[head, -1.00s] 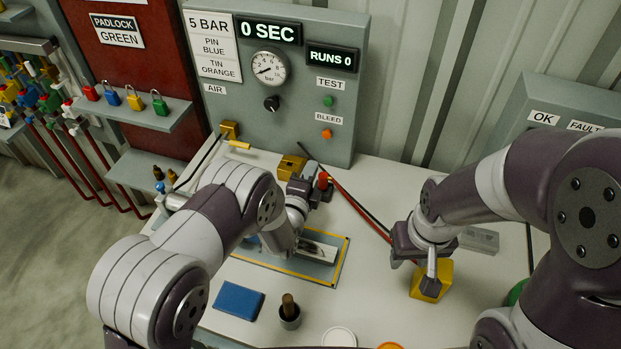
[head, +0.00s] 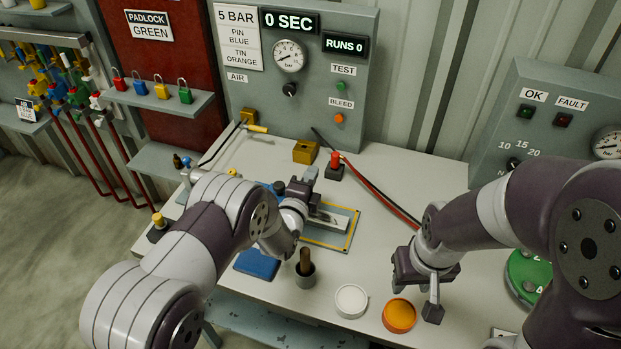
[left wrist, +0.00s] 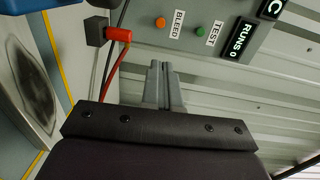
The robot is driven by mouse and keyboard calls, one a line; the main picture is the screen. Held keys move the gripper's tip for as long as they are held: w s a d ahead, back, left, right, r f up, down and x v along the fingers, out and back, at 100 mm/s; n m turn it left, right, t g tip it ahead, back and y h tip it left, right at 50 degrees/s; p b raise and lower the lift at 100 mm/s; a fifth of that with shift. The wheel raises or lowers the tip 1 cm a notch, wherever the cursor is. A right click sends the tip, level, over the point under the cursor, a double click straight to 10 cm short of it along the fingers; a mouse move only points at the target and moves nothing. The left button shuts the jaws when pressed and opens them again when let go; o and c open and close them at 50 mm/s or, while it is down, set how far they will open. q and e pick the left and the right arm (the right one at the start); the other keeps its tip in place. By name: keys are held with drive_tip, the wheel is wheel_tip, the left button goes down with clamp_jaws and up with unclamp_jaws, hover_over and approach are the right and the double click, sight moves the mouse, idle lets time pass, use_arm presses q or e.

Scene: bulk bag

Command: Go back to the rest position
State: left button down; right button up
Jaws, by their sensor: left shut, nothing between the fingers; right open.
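My left gripper (head: 312,182) is shut and empty. It is above the back part of the yellow-edged plate (head: 351,232), left of the red-topped part (head: 335,160). In the left wrist view its fingers (left wrist: 163,85) are together, pointing toward the panel, with the red part (left wrist: 118,35) to their upper left. My right gripper (head: 416,292) is open and empty, pointing down over the right part of the table, just beyond the orange round tin (head: 400,314). Its height above the table is hard to tell.
On the table (head: 435,178) are a brass block (head: 306,152), blue pad (head: 257,263), brown-handled tool in a cup (head: 306,268) and white round lid (head: 351,300). A gauge panel (head: 300,100) stands behind; a grey OK/FAULT box (head: 540,125) and green disc (head: 527,275) are right.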

use_arm(q)
drive_tip(key=shift+s, duration=0.1)
drive_tip(key=s+a+r+n+g+y, duration=0.35)
drive_tip(key=s+a+n+g, duration=0.3)
drive_tip(key=a+n, duration=0.45)
drive_tip(key=s+a+n+g, duration=0.2)
drive_tip(key=s+n+g, duration=0.1)
drive_tip(key=s, duration=0.5)
drive_tip(key=s+a+n+g+y, duration=0.1)
drive_tip(key=s+a+n+g, duration=0.1)
drive_tip(key=s, duration=0.5)
drive_tip(key=s+a+r+n+g+y, duration=0.1)
drive_tip(key=s+a+n+g, duration=0.2)
drive_tip(key=s+n, duration=0.2)
drive_tip(key=s, duration=0.3)
drive_tip(key=shift+s+a+n+g, duration=0.3)
drive_tip(key=shift+s+a+g, duration=0.05)
drive_tip(key=shift+a, duration=0.05)
